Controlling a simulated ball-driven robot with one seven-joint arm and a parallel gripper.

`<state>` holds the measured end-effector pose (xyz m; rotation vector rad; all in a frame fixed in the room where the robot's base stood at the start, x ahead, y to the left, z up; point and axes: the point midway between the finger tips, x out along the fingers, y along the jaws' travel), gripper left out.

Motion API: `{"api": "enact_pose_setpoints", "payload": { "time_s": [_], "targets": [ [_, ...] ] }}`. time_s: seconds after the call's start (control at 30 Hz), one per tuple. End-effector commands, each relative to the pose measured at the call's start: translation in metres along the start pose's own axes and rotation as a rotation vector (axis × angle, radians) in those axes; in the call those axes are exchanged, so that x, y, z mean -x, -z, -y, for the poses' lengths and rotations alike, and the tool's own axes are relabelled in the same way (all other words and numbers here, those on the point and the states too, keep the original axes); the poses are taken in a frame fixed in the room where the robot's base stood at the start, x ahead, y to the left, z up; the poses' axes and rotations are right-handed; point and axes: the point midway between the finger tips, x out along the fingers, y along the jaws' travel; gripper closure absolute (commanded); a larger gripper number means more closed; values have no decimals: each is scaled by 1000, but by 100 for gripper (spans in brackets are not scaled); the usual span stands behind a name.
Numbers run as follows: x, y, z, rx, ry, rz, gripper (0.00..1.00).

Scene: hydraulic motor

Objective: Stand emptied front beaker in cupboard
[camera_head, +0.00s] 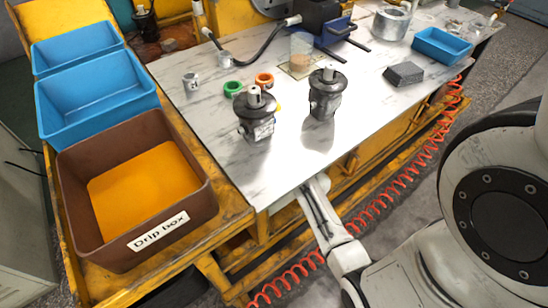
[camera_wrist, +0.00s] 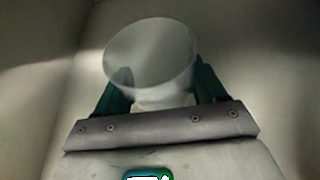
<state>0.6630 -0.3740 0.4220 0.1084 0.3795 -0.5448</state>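In the wrist view a clear, empty-looking beaker (camera_wrist: 150,52) stands between the two green fingers of my gripper (camera_wrist: 162,85). The fingers lie against its sides, and my gripper appears shut on it. Its round rim faces the camera, and its lower part is partly hidden behind the gripper. Pale, plain walls (camera_wrist: 270,60) surround it, like the inside of a cupboard. In the head view my arm reaches under the near table edge, and my gripper and this beaker are hidden there. Another clear beaker (camera_head: 301,52) stands on the table's far part.
The marble-topped table (camera_head: 350,100) holds two dark motor parts (camera_head: 322,95), green and orange rings (camera_head: 264,79), a grey block (camera_head: 403,74) and a blue tray (camera_head: 442,45). A brown drip box (camera_head: 190,215) and blue bins (camera_head: 95,97) are at left. A red coiled hose (camera_head: 375,207) runs below the table edge.

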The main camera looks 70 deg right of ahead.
Motion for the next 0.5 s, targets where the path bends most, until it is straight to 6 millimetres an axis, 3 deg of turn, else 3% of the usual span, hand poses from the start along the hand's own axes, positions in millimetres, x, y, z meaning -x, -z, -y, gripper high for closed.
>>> {"api": "enact_pose_setpoints", "payload": {
  "time_s": [0.23,0.5],
  "targets": [
    [0,0,0,0,0,-1,6],
    [1,-2,0,1,0,0,6]
  ]
}}
